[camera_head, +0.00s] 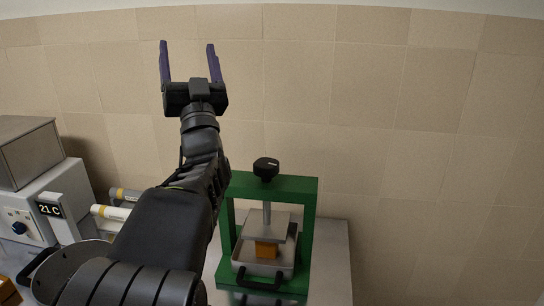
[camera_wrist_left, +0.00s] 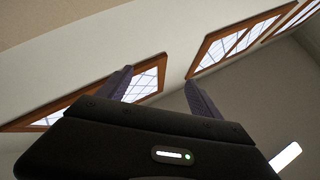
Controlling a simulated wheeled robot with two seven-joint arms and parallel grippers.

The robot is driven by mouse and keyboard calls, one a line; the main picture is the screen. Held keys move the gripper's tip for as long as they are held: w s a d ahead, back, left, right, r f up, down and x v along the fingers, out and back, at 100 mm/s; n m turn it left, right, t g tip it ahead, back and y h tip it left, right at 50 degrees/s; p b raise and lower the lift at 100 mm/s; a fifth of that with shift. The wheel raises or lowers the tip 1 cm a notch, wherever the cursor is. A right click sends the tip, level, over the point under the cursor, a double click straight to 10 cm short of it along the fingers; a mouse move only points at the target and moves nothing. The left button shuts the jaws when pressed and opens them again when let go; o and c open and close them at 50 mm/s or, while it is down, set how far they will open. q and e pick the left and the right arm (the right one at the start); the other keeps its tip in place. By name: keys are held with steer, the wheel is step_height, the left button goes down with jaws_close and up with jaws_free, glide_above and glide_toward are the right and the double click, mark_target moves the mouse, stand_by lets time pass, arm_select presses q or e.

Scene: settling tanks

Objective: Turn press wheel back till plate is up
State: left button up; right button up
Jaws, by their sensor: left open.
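The press has a green frame (camera_head: 311,225) and stands on a grey surface. Its black press wheel (camera_head: 266,168) sits on top of a vertical metal screw. The grey press plate (camera_head: 263,222) hangs low at the screw's foot, right over an orange-brown block (camera_head: 266,250) in a grey tray (camera_head: 290,266); I cannot tell if plate and block touch. My left gripper (camera_head: 189,46) is raised against the wall, above and left of the wheel, open and empty. In the left wrist view its fingers (camera_wrist_left: 158,88) are apart with nothing between them. My right gripper is not in view.
Yellow-banded white tubes (camera_head: 112,212) lie behind my left arm. The tiled wall (camera_head: 400,120) closes off the back. Windows (camera_wrist_left: 240,42) show in the left wrist view.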

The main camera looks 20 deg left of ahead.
arm_select(q)
steer(key=w+d+f+m+t+h, duration=0.35)
steer(key=f+m+h, duration=0.6)
steer(key=m, duration=0.55)
steer(key=m+g+h, duration=0.3)
steer(key=m+h, duration=0.5)
steer(key=m, duration=0.8)
glide_above(260, 169)
steer(key=s+a, duration=0.2)
steer(key=a, duration=0.1)
step_height(260, 169, down, 13)
steer(key=shift+w+r, duration=0.15)
steer(key=shift+r, duration=0.05)
steer(key=d+f+m, duration=0.1)
steer(key=m, duration=0.2)
steer(key=d+f+m+g+h, duration=0.1)
steer(key=f+m, duration=0.1)
steer(key=m, duration=0.1)
steer(key=d+f+m+g+h, duration=0.1)
steer(key=f+m, duration=0.1)
steer(key=m, duration=0.2)
steer(key=shift+m, duration=1)
